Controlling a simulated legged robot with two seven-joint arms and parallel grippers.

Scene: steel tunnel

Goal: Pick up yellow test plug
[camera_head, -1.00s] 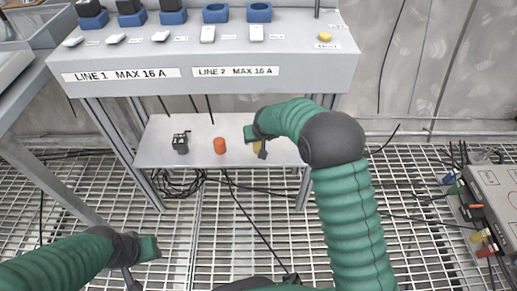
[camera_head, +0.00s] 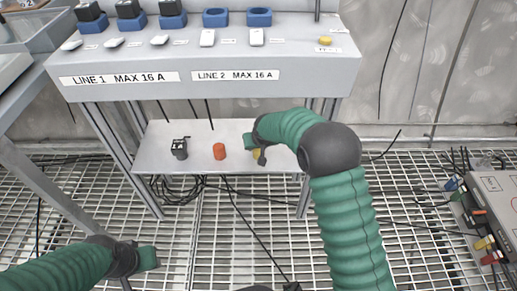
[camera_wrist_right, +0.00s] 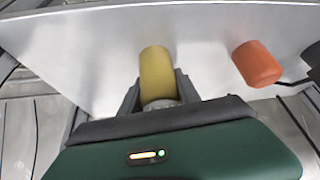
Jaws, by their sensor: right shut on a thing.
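The yellow test plug (camera_wrist_right: 157,75) is a short yellow cylinder between the two fingers of my right gripper (camera_wrist_right: 158,90) in the right wrist view. The fingers are shut on its near end. In the head view only a bit of the yellow plug (camera_head: 257,154) shows at my right gripper (camera_head: 258,150), over the right part of the small lower shelf (camera_head: 200,163). I cannot tell whether the plug still touches the shelf. My left gripper (camera_head: 148,258) is low at the left, away from the shelf, and its fingers are not clear.
An orange cylinder (camera_head: 219,151) stands on the shelf left of the plug, with a black device (camera_head: 180,148) further left. The panel (camera_head: 300,75) with blue sockets overhangs behind. Cables lie on the grating below, and a grey box (camera_head: 495,195) is at the right.

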